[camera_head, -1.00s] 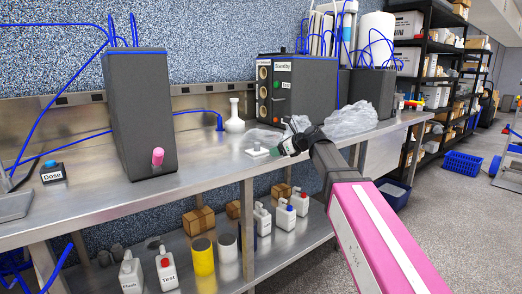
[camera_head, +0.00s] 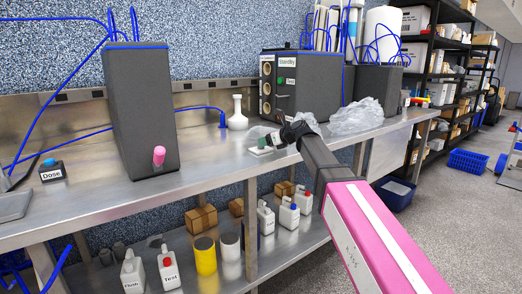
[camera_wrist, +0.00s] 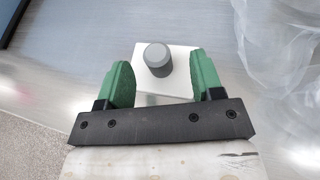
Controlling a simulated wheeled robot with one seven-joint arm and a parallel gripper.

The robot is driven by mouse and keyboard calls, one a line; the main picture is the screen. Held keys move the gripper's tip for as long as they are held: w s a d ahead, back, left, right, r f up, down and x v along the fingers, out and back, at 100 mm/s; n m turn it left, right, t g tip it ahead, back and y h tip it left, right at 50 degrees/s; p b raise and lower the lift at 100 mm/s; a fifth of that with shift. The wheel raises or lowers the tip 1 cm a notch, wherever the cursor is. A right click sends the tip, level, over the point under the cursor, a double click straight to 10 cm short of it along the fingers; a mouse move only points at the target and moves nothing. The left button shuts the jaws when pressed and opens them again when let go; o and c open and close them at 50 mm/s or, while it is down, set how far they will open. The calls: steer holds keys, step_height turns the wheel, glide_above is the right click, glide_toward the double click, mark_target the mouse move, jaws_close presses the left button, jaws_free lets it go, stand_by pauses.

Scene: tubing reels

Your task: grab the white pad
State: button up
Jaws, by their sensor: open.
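The white pad (camera_wrist: 176,81) lies on the steel bench in the wrist view, a flat pale square with a grey round knob (camera_wrist: 157,58) standing on it. My gripper (camera_wrist: 162,75) is open, with one green finger on each side of the knob. In the wrist view the fingers reach over the near part of the pad; I cannot tell whether they touch it. In the head view the pad (camera_head: 262,151) shows as a small white patch beside my gripper (camera_head: 271,141), which partly hides it and the knob.
Crumpled clear plastic (camera_head: 355,117) lies on the bench to the right of my gripper. A white vase (camera_head: 237,115) and a dark grey Standby unit (camera_head: 312,85) stand behind. The steel bench (camera_head: 215,160) is clear to the left of the pad.

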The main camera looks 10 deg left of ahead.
steer(key=x, duration=0.3)
steer(key=shift+a+f, duration=0.2)
steer(key=shift+a, duration=0.15)
steer(key=shift+c, duration=0.3)
steer(key=c, duration=0.9)
steer(key=shift+r, duration=0.1)
steer(key=shift+c, duration=0.2)
